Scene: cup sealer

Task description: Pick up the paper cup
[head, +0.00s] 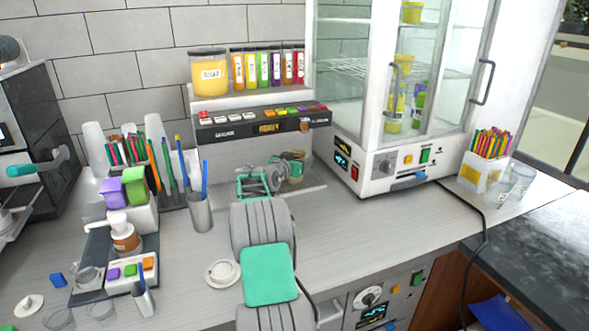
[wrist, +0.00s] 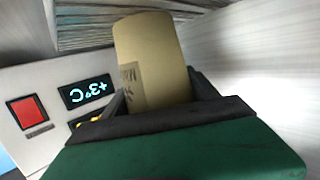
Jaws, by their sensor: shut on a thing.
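The paper cup (wrist: 155,55) is tan with a dark printed label and fills the middle of the wrist view. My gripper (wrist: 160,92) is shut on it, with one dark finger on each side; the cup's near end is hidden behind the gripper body. In the head view my gripper (head: 274,172) reaches over the back of the counter, below the dispenser shelf. The cup (head: 293,163) shows there only small and partly covered by the gripper. I cannot tell whether it touches the counter.
A glass display cabinet (head: 385,165) stands just right of my gripper; its panel shows close in the wrist view. A shelf of colored jars (head: 262,122) is behind. A metal holder with pens (head: 200,212) stands left of my arm. The counter (head: 400,228) at right front is clear.

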